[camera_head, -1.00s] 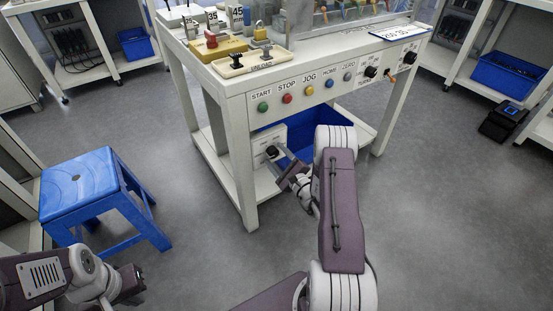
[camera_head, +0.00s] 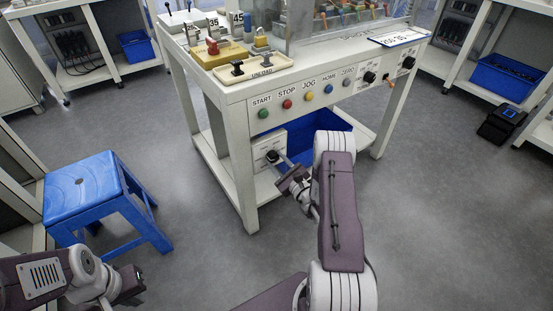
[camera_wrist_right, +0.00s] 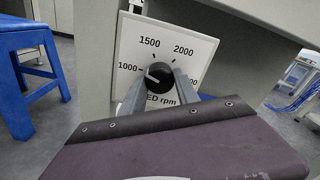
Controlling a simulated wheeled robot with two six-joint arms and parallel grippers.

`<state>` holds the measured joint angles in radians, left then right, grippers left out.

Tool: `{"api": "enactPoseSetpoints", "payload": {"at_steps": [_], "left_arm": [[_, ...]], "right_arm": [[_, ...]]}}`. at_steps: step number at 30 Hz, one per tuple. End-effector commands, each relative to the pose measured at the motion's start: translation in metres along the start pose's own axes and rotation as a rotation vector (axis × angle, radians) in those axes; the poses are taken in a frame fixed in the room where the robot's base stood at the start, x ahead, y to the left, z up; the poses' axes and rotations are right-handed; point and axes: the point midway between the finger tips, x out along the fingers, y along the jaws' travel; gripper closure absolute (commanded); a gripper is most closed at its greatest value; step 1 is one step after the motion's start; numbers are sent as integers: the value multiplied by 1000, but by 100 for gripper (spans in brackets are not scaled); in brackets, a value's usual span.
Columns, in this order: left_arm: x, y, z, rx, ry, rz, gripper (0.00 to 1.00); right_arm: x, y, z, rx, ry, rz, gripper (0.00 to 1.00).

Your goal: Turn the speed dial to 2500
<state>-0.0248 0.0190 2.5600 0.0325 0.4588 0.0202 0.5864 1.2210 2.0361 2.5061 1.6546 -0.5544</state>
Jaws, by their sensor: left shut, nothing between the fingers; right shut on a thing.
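The speed dial is a black knob (camera_wrist_right: 155,77) on a white plate (camera_wrist_right: 188,47) marked 1000, 1500 and 2000 in the right wrist view. Its white pointer line aims left and slightly up, near 1000; the rightmost label is partly hidden. In the head view the knob (camera_head: 272,156) is low on the machine bench, under the button row. My right gripper (camera_wrist_right: 158,88) is shut on the knob, one finger at each side. It also shows in the head view (camera_head: 279,161). My left gripper (camera_head: 142,279) is shut and empty at the lower left, far from the dial.
The white bench (camera_head: 238,110) carries buttons and upper knobs above the dial. A blue bin (camera_head: 335,123) is on its lower shelf, right of the dial. A blue stool (camera_head: 83,190) stands left on open floor. Shelves with blue bins stand behind.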

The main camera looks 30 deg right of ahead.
Motion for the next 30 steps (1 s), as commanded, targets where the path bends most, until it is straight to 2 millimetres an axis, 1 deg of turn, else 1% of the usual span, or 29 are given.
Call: {"api": "enactPoseSetpoints", "payload": {"at_steps": [1, 9, 30], "left_arm": [[-7, 0, -1, 0, 0, 0, 100], [-23, 0, -2, 0, 0, 0, 100], [-58, 1, -6, 0, 0, 0, 100]], "right_arm": [[-1, -1, 2, 44, 4, 2, 100], [-1, -1, 2, 301, 10, 8, 100], [-1, 0, 2, 965, 26, 22, 100]]}}
